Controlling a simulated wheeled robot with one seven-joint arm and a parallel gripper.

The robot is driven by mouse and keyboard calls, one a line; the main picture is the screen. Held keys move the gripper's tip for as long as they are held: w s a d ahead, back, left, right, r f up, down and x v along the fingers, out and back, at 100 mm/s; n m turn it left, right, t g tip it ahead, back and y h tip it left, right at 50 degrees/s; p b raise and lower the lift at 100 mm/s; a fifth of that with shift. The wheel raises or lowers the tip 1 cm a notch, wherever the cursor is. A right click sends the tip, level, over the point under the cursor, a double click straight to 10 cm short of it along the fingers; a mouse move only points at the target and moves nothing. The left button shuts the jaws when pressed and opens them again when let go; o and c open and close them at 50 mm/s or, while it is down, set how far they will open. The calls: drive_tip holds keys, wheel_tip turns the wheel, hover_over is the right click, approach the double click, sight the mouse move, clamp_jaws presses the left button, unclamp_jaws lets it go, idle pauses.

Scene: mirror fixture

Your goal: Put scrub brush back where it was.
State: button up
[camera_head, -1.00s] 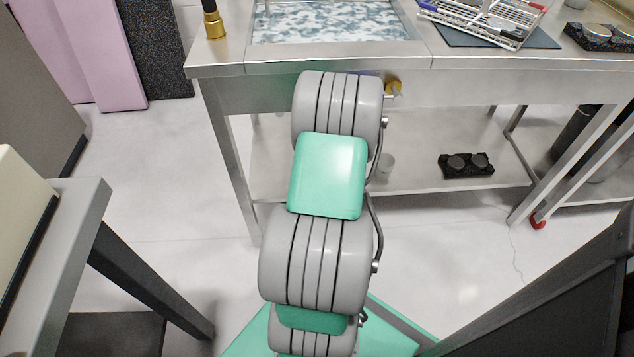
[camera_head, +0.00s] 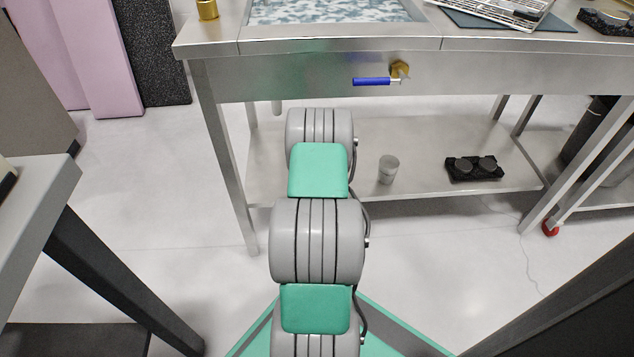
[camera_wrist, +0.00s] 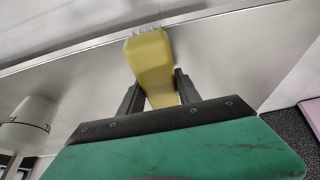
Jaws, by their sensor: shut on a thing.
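In the wrist view, the yellow scrub brush (camera_wrist: 150,62) sits between the two dark fingers of my gripper (camera_wrist: 158,90), which is shut on it. Its pale bristles show at the far end, close in the picture to a flat grey metal surface (camera_wrist: 215,55); I cannot tell if they touch. In the head view, my arm's upper links stand in front of the steel sink table (camera_head: 300,78). My gripper and the brush are hidden there.
A valve with a blue handle (camera_head: 371,81) juts from the table front. The lower shelf (camera_head: 420,150) holds a grey cup (camera_head: 388,169) and a black holder (camera_head: 474,168). A rack (camera_head: 505,12) lies on top. Grey furniture (camera_head: 35,200) stands at the left; open floor lies between.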

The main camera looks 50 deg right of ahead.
drive_tip(key=shift+f, duration=0.1)
drive_tip(key=o, duration=1.3)
drive_tip(key=shift+r, duration=0.3)
drive_tip(key=p+v, duration=0.3)
drive_tip(key=v, duration=0.3)
drive_tip(key=shift+r+p, duration=0.25)
drive_tip(key=shift+p, duration=0.15)
drive_tip(key=shift+s+a+r, duration=0.2)
drive_tip(key=shift+a+r, duration=0.05)
drive_tip(key=shift+r, duration=0.05)
